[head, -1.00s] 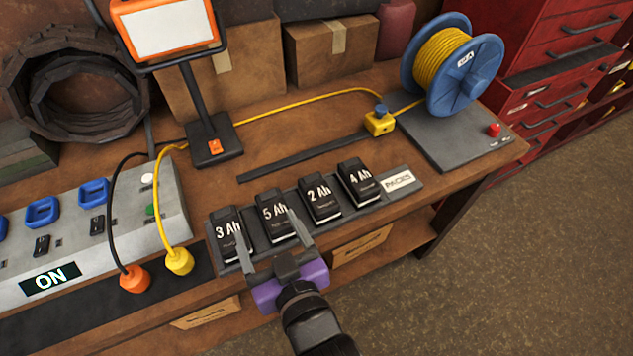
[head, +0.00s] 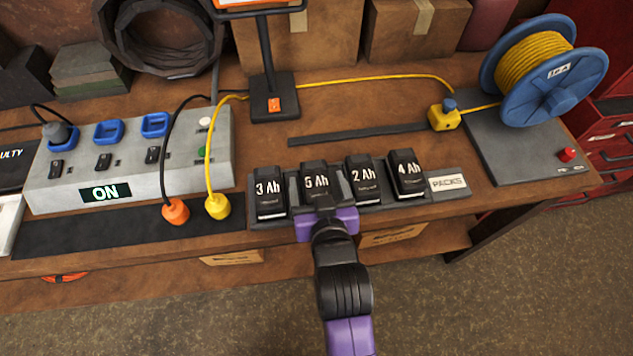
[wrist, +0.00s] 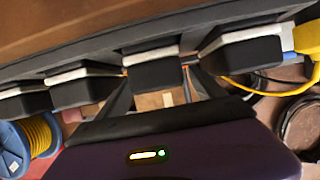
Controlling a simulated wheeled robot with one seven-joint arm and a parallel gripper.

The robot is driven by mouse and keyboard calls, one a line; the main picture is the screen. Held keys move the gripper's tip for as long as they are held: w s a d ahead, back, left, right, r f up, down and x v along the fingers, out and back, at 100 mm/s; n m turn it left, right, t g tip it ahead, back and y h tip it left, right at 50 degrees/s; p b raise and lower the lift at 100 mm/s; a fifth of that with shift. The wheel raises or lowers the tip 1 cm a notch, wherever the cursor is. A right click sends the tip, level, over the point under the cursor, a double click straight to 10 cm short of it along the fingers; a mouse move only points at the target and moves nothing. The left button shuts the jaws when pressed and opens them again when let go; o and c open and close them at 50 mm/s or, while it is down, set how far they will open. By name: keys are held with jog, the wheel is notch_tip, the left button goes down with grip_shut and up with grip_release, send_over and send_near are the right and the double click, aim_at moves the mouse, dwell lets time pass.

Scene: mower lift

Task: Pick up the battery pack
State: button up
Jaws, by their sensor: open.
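Several black battery packs stand in a row in a dark rack (head: 425,195) on the bench: 3 Ah (head: 268,192), 5 Ah (head: 315,181), 2 Ah (head: 363,180) and 4 Ah (head: 405,173), left to right. My purple gripper (head: 322,203) is right in front of the 5 Ah pack and covers its lower end. In the wrist view, the open fingers lie either side of the 5 Ah pack (wrist: 154,72), with a visible gap. The fingertips are mostly hidden in the head view. I cannot tell if they touch the pack.
A grey power strip box (head: 125,160) reading ON, with an orange plug (head: 175,211) and a yellow plug (head: 217,206), is to the left. A lamp stand (head: 273,97), a yellow connector (head: 444,117) and a blue cable reel (head: 565,85) are behind and right.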

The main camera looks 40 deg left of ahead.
jog(key=shift+w+a+f, duration=0.3)
jog(key=shift+w+a, duration=0.1)
jog(key=shift+a, duration=0.1)
grip_shut()
jog(key=shift+r, duration=0.1)
jog(key=shift+r, duration=0.15)
